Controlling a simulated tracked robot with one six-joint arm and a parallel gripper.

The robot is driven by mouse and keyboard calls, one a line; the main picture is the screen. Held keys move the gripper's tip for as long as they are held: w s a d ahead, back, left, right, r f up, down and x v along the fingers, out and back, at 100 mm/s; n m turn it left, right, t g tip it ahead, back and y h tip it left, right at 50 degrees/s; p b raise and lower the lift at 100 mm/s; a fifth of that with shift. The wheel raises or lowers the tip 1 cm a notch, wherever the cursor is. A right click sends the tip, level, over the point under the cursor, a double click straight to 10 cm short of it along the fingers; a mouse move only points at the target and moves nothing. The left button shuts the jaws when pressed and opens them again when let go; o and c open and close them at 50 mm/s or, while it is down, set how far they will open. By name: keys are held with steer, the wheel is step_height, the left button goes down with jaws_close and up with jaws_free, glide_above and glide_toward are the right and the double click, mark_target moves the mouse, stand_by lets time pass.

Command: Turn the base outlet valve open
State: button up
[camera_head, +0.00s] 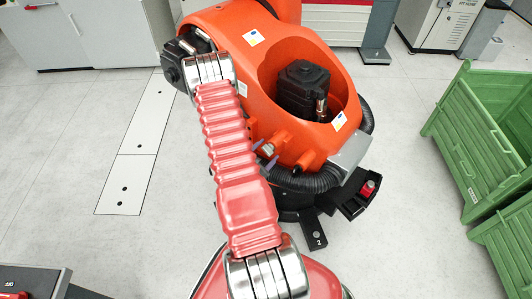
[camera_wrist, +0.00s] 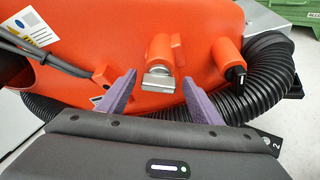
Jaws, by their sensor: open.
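In the wrist view, an orange fitting with a silver, block-shaped end (camera_wrist: 158,75) stands out from the side of a large orange robot base (camera_wrist: 90,40). It looks like the outlet valve, but I cannot tell for sure or read how far it is turned. It also shows small in the head view (camera_head: 267,150). My gripper (camera_wrist: 158,80) is open, with its two purple fingers apart on the left and right of the silver end. The fingers appear to touch nothing, though depth is hard to judge. My gripper's body hides what lies below.
A second orange fitting with a black plug (camera_wrist: 232,68) sits to the right. A black corrugated hose (camera_wrist: 268,75) curves around the base close to the fingers. Green crates (camera_head: 480,130) stand at the right. Pale floor (camera_head: 400,220) is clear between them.

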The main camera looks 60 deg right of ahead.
steer(key=shift+c, duration=0.3)
steer(key=c, duration=0.9)
steer(key=shift+a+f, duration=0.1)
steer(key=shift+a, duration=0.15)
steer(key=shift+c, duration=0.5)
steer(key=shift+s+d, duration=0.1)
steer(key=shift+d, duration=0.1)
